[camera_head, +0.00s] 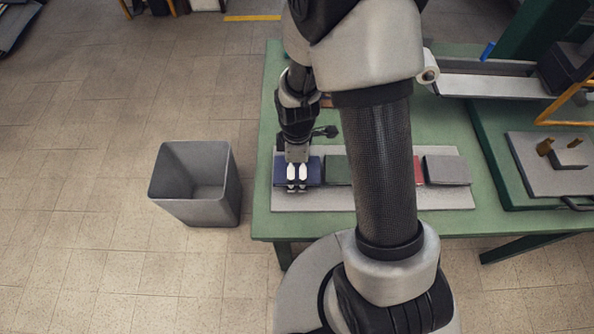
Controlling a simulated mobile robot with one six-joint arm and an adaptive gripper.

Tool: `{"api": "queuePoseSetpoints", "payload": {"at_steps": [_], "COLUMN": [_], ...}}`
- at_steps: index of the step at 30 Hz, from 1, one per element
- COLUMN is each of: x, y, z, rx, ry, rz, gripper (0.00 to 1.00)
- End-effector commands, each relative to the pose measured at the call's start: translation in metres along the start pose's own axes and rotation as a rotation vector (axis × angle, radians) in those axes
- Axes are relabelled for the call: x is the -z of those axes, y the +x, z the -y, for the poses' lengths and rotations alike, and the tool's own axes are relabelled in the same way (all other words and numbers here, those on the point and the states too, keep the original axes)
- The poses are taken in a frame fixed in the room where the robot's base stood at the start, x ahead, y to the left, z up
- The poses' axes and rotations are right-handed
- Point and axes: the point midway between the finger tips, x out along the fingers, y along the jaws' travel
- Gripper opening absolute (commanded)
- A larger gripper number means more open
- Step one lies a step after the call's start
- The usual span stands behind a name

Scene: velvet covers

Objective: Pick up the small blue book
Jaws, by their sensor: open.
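The small blue book (314,172) lies at the left end of a grey mat (310,200) on the green table. My gripper (297,188) points down over the blue book, with its light fingertips in front of the book's middle. The fingers are open with a narrow gap between them. I cannot tell whether they touch the book. The gripper and its fingers hide part of the book.
A dark green book (338,171) lies right of the blue one. A red book (419,171), mostly hidden by my arm, and a grey book (446,170) lie further right. An empty grey bin (222,205) stands on the floor left of the table (262,215).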

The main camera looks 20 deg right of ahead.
Motion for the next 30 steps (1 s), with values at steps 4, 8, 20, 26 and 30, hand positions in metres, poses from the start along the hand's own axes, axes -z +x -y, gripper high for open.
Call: {"api": "queuePoseSetpoints", "payload": {"at_steps": [4, 8, 20, 26, 30], "x": [-0.0001, -0.0001, -0.0001, -0.0001, -0.0001], "y": [-0.001, -0.001, -0.001, -0.001, -0.001], "z": [-0.0001, 0.0, 0.0001, 0.0, 0.0], "rx": [0.0, 0.0, 0.001, 0.0, 0.0], "ry": [0.0, 0.0, 0.0, 0.001, 0.001], "rz": [0.0, 0.0, 0.0, 0.0, 0.0], "gripper": [0.92, 0.83, 0.57, 0.47, 0.47]}}
